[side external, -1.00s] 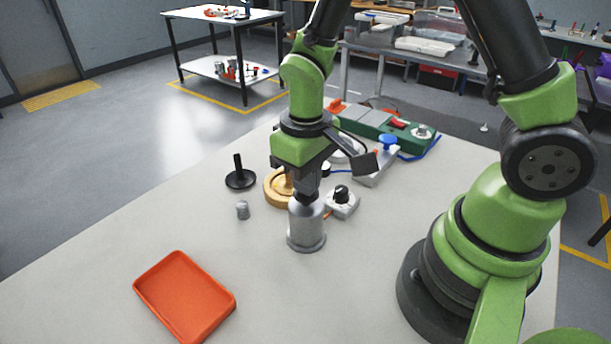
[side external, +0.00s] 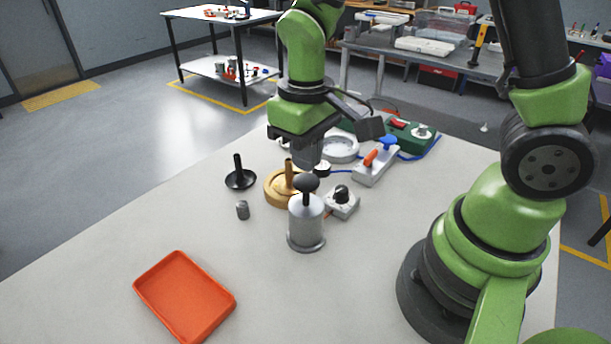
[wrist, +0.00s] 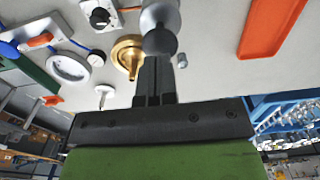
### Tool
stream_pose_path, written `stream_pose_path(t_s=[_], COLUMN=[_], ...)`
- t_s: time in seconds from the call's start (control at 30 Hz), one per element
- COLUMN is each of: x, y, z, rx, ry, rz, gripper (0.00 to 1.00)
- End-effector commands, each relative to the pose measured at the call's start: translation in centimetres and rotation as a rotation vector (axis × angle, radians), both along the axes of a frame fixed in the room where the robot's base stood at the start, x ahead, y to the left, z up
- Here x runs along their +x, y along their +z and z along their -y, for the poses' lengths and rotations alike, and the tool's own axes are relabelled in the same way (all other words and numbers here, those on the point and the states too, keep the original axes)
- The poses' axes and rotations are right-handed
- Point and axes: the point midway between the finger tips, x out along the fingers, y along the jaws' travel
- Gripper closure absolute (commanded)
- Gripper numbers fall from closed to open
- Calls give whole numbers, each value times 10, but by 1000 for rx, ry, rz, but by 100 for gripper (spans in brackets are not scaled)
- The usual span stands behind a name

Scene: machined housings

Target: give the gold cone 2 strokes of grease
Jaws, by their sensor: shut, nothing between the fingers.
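The gold cone (side external: 280,190) sits on the table with an upright gold stem. It also shows in the wrist view (wrist: 127,52), left of my fingers. A silver can (side external: 305,225) stands in front of it, with a dark rounded knob (side external: 306,183) on a short stem at its top. The knob also shows just past my fingertips in the wrist view (wrist: 160,42). My gripper (side external: 306,166) is shut and empty, above and behind the knob. Its fingers also show in the wrist view (wrist: 155,62). Whether they touch the knob I cannot tell.
A black cone with a stem (side external: 240,178) and a small grey cylinder (side external: 243,210) stand at the left. A white box with a black knob (side external: 342,202) is right of the can. An orange tray (side external: 185,297) lies front left. A white round dial (side external: 340,148) is behind.

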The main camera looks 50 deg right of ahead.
Motion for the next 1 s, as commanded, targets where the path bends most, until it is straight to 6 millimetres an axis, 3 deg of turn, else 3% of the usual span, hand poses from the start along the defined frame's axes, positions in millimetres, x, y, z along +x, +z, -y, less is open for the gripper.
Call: stream_pose_path(t_s=[0.47,1.0], x=[0,1], y=[1,36], z=[0,0], rx=[0,1], ry=[0,0], rz=[1,3], gripper=[100,100])
